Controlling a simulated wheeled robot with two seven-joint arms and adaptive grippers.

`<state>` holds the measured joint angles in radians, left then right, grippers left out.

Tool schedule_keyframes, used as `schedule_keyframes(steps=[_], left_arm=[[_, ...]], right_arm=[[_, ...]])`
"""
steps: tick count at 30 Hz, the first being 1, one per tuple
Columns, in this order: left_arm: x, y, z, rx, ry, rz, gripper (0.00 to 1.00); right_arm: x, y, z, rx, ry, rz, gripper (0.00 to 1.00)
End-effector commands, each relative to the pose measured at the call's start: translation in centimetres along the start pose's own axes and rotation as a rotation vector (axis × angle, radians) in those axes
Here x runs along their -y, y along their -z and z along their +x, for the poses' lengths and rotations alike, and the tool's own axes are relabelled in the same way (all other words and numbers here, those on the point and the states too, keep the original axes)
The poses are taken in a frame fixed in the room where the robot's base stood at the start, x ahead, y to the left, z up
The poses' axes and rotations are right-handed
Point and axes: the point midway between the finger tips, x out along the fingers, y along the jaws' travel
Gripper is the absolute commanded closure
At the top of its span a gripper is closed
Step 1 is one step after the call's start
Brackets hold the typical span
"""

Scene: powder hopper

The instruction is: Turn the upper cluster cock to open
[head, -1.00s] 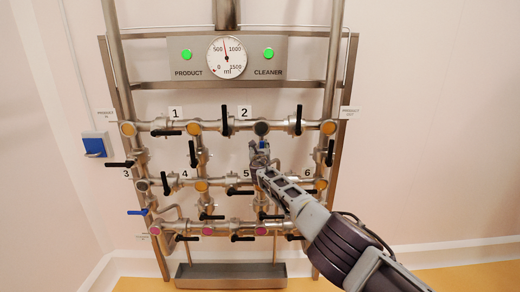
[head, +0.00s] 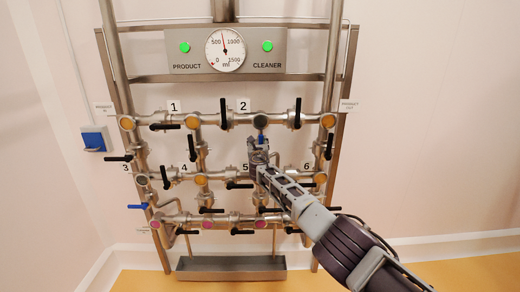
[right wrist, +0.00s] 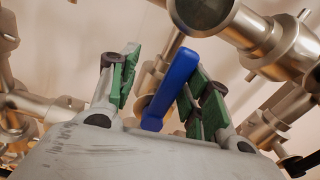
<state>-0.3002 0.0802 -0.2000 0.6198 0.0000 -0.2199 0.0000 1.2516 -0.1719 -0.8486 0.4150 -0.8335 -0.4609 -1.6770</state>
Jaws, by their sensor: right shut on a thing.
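The upper cluster cock's blue handle (head: 261,136) hangs below the dark-capped fitting (head: 260,121) on the upper pipe, to the right of label 2. My right gripper (head: 259,147) is at this handle, reaching up from the lower right. In the right wrist view the blue handle (right wrist: 171,88) stands tilted between the green-padded fingers of my right gripper (right wrist: 166,88), which is shut on it. The gripper hides the handle's lower part in the head view. My left gripper is not in view.
Several black-handled valves, such as the upright one (head: 223,112) at label 2 and one at its right (head: 297,113), stand close by. Another blue handle (head: 138,206) sits at the lower left. A gauge (head: 225,50) is above, a trough (head: 231,270) below.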

Motion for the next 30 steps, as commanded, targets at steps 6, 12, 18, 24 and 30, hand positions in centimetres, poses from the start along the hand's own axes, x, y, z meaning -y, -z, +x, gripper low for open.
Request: schedule_keyframes(steps=[6,12,18,24,30], left_arm=[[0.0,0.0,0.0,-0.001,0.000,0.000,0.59],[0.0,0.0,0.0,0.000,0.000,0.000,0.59],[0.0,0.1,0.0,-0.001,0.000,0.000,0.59],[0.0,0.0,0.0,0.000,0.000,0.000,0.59],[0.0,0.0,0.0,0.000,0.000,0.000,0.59]], right_arm=[[-1.2,0.0,-0.8,0.002,-0.018,0.003,0.59],[-1.2,-0.3,-1.2,0.006,-0.020,0.003,0.59],[-0.6,-0.6,-1.6,0.010,-0.012,0.001,0.59],[0.2,-0.9,-2.0,0.015,-0.001,-0.002,0.59],[0.4,-1.0,-2.8,0.016,0.003,-0.002,0.59]])
